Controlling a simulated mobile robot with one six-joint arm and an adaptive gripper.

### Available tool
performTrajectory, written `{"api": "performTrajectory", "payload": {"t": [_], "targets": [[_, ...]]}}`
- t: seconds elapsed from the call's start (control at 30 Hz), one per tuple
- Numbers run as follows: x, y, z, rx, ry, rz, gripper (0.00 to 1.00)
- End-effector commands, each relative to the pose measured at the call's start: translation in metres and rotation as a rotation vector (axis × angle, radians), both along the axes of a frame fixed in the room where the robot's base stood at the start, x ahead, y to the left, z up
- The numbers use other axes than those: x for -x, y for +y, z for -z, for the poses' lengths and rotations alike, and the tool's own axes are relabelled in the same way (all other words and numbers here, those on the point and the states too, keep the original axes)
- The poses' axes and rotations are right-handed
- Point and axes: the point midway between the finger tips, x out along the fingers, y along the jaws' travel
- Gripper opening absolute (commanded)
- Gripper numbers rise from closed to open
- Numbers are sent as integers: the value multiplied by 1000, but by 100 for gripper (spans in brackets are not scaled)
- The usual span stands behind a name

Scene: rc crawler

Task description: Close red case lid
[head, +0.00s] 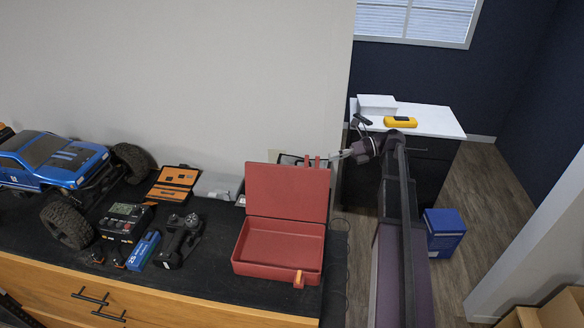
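The red case stands open at the right end of the black-topped bench. Its lid (287,192) stands up at the back, and its base (278,266) looks empty, with an orange latch on the front. My gripper (340,155) is at the upper right of the lid, pointing left toward two small red tabs on the lid's top edge. It is small in view, and I cannot tell whether it touches the lid or how its fingers stand. My arm reaches up the right side of the picture.
Left of the case are a grey controller (178,240), a blue box (143,250), a charger (125,220), an orange case (173,187) and a blue crawler (60,165). A wall rises behind. A white-topped desk (430,119) and blue bin (444,232) stand to the right.

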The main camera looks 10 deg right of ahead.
Motion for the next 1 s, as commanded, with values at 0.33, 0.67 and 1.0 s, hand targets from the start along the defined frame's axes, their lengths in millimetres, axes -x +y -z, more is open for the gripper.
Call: {"api": "performTrajectory", "payload": {"t": [0.33,0.67,1.0], "targets": [[-4,35,10,0,0,-4,28],[-10,85,22,-1,0,-4,28],[-16,123,31,-1,0,-4,28]]}}
